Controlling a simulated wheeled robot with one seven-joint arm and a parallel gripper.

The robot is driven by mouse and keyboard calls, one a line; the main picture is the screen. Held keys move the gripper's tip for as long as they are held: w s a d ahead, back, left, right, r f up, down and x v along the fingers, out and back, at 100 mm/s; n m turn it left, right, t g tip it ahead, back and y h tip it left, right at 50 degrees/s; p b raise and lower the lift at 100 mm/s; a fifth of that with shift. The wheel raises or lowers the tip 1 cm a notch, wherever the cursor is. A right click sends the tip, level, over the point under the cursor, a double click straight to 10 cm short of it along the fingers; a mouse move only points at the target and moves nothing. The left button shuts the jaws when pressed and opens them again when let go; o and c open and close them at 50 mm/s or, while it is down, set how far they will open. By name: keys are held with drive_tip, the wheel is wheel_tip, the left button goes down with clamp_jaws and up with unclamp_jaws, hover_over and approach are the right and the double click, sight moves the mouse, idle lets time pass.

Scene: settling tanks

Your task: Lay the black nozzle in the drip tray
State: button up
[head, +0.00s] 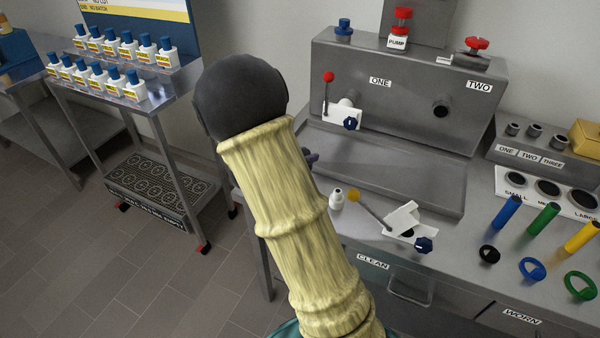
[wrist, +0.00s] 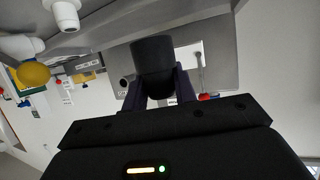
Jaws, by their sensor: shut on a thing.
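In the wrist view my gripper (wrist: 160,88) is shut on the black nozzle (wrist: 153,55), a short dark cylinder between its two dark fingers. In the head view my arm hides most of the gripper; only a small dark part (head: 311,156) shows at the arm's right edge. The nozzle cannot be made out there. The drip tray (head: 420,184) is the wide, shallow grey metal tray in front of the grey tank housing (head: 400,115). Its left end is partly behind my arm. The part of the tray that I can see is empty.
A white bottle (head: 337,199) and a yellow-knobbed lever (head: 354,196) with a white plate (head: 402,220) are by the tray's front edge. A red-knobbed lever (head: 328,78) is at outlet ONE. A bottle rack (head: 135,100) is at left.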

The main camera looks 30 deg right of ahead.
drive_tip(key=shift+w+a, duration=0.1)
drive_tip(key=shift+s+a, duration=0.1)
drive_tip(key=shift+s, duration=0.2)
drive_tip(key=shift+s+f, duration=0.1)
drive_tip(key=shift+f, duration=0.25)
drive_tip(key=shift+f+b, duration=0.35)
drive_tip(key=shift+f, duration=1.75)
drive_tip(key=shift+f, duration=2.35)
drive_tip(key=o, duration=1)
drive_tip(key=shift+c, duration=0.2)
drive_tip(key=shift+f+b, duration=0.25)
drive_tip(key=shift+b, duration=0.2)
